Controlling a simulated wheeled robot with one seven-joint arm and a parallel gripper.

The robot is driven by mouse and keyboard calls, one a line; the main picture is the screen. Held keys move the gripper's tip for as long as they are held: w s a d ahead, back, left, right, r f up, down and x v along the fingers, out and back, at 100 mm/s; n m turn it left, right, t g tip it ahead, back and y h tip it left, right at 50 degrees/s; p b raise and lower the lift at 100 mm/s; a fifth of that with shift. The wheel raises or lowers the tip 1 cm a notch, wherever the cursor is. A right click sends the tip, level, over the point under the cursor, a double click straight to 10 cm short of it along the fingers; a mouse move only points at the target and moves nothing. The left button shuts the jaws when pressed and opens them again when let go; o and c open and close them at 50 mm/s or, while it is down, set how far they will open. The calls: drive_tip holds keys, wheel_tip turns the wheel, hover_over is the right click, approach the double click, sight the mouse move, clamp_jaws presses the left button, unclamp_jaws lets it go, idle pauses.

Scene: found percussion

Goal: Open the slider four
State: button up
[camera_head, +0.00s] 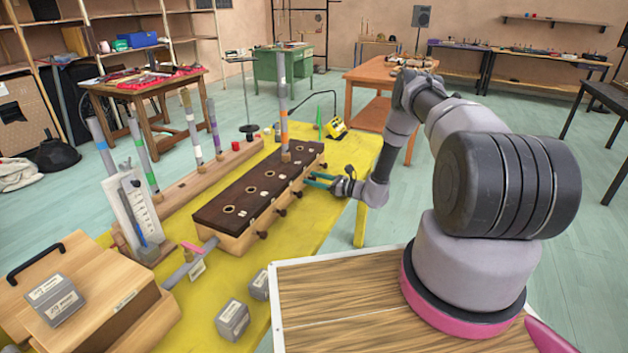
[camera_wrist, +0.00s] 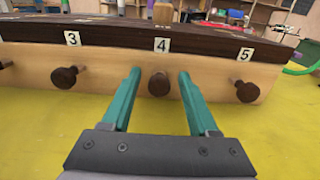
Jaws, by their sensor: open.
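The long wooden box with a dark top (camera_head: 222,212) stands on the yellow table, with a row of dark knobs along its right side. In the wrist view its pale front (camera_wrist: 30,62) carries labels 3, 4 and 5 above knobs. The knob of slider four (camera_wrist: 158,83) is under label 4, close to the board. My gripper (camera_wrist: 160,76) is open, one teal finger on each side of that knob, with gaps visible on both sides. In the head view my gripper (camera_head: 310,180) is at the box's right side, near its far end, and hides knob four.
Knob three (camera_wrist: 65,76) and knob five (camera_wrist: 246,91) flank my fingers. A tall striped tube (camera_head: 284,100) stands on the box. Grey blocks (camera_head: 232,318) lie near the front. The yellow tabletop (camera_head: 300,240) before the knobs is clear.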

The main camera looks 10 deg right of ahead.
clamp_jaws()
idle(1.5)
